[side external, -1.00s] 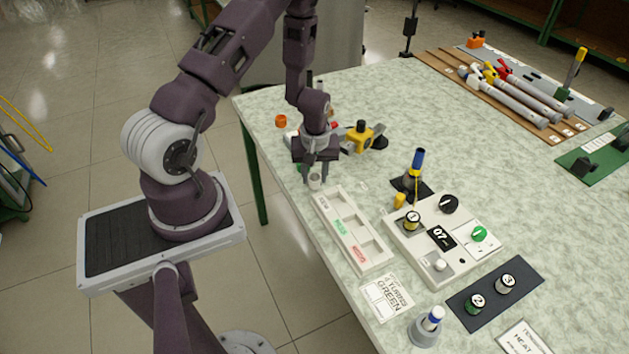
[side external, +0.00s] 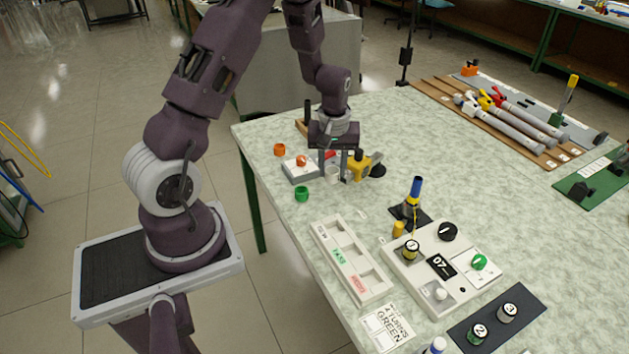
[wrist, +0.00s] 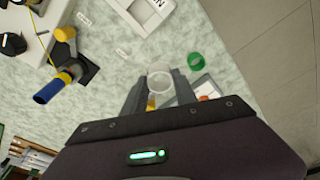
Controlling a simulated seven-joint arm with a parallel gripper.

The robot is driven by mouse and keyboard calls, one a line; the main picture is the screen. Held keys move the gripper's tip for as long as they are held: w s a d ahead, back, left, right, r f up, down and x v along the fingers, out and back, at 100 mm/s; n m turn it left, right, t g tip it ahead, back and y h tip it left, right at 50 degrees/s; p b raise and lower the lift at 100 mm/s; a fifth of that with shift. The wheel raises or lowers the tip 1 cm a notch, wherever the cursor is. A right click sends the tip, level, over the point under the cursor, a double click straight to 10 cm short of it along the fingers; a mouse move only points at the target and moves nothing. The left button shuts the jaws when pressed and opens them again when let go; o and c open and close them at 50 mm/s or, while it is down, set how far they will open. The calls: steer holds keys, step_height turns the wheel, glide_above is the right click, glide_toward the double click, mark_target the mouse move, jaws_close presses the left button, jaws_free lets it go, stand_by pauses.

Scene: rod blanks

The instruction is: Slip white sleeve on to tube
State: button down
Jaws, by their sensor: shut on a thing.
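The white sleeve (side external: 333,175) is a short ring held between the fingers of my gripper (side external: 334,168), above the far part of the table. In the wrist view the sleeve (wrist: 160,87) shows its open round end between the fingertips (wrist: 159,80). An upright tube (side external: 416,188) with a blue top and a yellow lower part stands on a dark base, right of and nearer than my gripper. It also shows in the wrist view (wrist: 52,88), at the left. The sleeve is well apart from this tube. Which tube the task means is not certain.
A green ring (side external: 302,194) and an orange ring (side external: 279,149) lie at the table's left edge. A grey block (side external: 299,172) and a yellow clamp-like device (side external: 359,165) are close beside my gripper. A white tray (side external: 350,262) and control panel (side external: 440,265) lie nearer.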

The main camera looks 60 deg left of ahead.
steer(key=w+d+r+m, duration=0.2)
steer(key=w+d, duration=0.1)
steer(key=w, duration=0.3)
steer(key=w+d+r+m, duration=0.2)
steer(key=w+d, duration=0.1)
steer(key=w, duration=0.3)
step_height(320, 180, up, 3)
steer(key=m, duration=0.4)
glide_above(419, 178)
steer(key=shift+s+t+h, duration=0.2)
steer(key=shift+t+h, duration=0.1)
steer(key=shift+t, duration=0.1)
steer(key=shift+f, duration=2.05)
steer(key=shift+f, duration=1.3)
steer(key=c, duration=0.9)
jaws_free()
steer(key=shift+o, duration=0.2)
steer(key=shift+o, duration=1.4)
